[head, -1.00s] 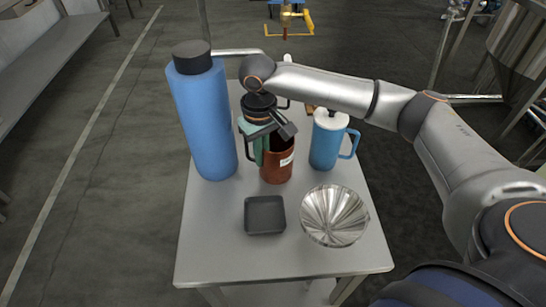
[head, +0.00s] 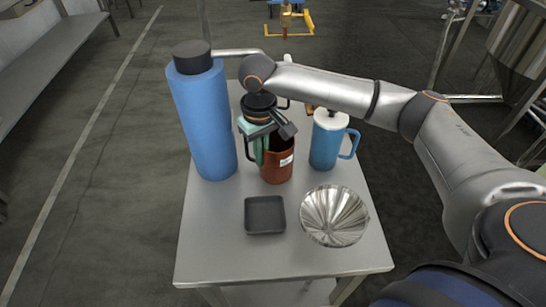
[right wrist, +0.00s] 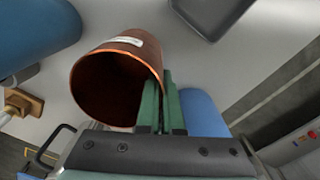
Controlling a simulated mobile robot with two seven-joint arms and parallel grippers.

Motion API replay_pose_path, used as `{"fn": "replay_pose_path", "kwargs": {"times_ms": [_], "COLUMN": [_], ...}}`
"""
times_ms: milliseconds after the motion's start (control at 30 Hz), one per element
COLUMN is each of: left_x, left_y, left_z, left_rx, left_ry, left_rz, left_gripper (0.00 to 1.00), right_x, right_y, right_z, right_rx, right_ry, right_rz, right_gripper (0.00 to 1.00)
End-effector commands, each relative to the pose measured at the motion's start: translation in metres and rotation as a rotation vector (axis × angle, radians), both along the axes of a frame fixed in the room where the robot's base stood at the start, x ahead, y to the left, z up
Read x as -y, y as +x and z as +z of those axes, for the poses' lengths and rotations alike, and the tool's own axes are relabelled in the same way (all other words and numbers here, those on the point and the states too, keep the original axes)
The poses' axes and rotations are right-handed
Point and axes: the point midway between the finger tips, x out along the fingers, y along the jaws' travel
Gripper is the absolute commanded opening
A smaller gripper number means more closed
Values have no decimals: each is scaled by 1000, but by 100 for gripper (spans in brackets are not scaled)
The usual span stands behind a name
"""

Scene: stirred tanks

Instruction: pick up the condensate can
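The condensate can, a reddish-brown open can with a white label (head: 278,172), stands upright on the grey table. In the right wrist view its open mouth (right wrist: 105,85) faces the camera. My right gripper (head: 260,150) comes down over its left side. In the right wrist view the green fingers (right wrist: 162,110) are close together at the can's rim, one inside the mouth and one outside, with the wall between them. Part of the can's far side is hidden by the gripper. My left gripper is not in view.
A tall blue bottle (head: 205,125) stands close on the left of the can. A blue pitcher with a white lid (head: 325,145) stands on the right. A dark square tray (head: 265,216) and a fluted metal bowl (head: 334,217) are in front. The table's front edge (head: 285,273) is clear.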

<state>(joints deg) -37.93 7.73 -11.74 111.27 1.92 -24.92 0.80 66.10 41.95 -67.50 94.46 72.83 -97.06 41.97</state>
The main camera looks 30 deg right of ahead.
Motion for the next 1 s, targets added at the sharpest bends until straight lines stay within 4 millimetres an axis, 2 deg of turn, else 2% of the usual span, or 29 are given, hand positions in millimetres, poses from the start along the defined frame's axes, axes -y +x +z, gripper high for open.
{"fn": "replay_pose_path", "kwargs": {"times_ms": [567, 667, 833, 1000], "left_x": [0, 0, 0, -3], "left_y": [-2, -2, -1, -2], "left_z": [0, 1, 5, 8], "left_rx": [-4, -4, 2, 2], "left_ry": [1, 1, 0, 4], "left_rz": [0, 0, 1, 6], "left_gripper": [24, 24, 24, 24], "right_x": [0, 0, -1, -7], "right_y": [0, 1, 1, -22], "right_z": [4, 10, 33, 62], "right_rx": [2, 3, 4, 5], "right_ry": [0, 1, 1, 2], "right_rz": [0, 0, 0, 4], "right_gripper": [0, 0, 0, 0]}}
